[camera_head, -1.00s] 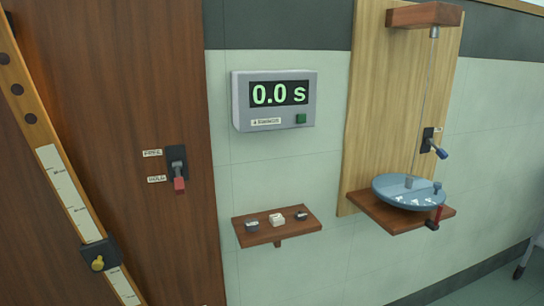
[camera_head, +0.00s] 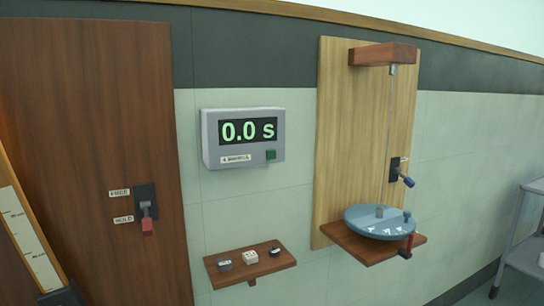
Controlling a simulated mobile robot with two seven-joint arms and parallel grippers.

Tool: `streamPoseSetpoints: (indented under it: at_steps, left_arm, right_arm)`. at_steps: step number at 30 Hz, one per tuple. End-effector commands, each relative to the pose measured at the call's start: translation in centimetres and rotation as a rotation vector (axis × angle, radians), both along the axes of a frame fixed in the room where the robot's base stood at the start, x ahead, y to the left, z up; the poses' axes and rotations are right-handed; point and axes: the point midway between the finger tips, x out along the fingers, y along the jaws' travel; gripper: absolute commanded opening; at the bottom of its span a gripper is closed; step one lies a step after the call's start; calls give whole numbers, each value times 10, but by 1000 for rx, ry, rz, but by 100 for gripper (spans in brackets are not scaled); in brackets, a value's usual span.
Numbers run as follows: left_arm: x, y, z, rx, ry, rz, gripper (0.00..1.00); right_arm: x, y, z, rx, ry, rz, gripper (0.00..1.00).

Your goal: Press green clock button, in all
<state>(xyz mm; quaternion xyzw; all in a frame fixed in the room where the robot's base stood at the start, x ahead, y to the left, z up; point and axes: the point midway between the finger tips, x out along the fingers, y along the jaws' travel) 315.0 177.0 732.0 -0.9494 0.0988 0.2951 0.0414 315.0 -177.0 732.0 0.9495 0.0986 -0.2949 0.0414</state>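The clock (camera_head: 243,138) is a grey box on the tiled wall, left of the middle in the head view. Its dark display reads "0.0 s" in green digits. The green button (camera_head: 271,155) sits at the lower right of its face, beside a small white label. The button is unobstructed and nothing touches it. Neither of my grippers shows in the head view.
Below the clock, a small wooden shelf (camera_head: 285,262) holds several little blocks. To the right, a wooden board (camera_head: 337,140) carries a hanging wire, a blue disc (camera_head: 370,222) and a blue-handled lever. A red lever (camera_head: 147,226) is on the brown panel. A grey cart (camera_head: 530,215) stands far right.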

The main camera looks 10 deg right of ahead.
Motion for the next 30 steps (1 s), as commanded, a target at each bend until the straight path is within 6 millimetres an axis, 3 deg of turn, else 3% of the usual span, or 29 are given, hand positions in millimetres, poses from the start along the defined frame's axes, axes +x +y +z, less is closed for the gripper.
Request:
streamPoseSetpoints:
  at_steps: [14, 30]
  left_arm:
    - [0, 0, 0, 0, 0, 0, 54]
    - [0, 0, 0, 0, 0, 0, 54]
  right_arm:
    - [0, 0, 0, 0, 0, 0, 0]
    - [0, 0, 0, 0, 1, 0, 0]
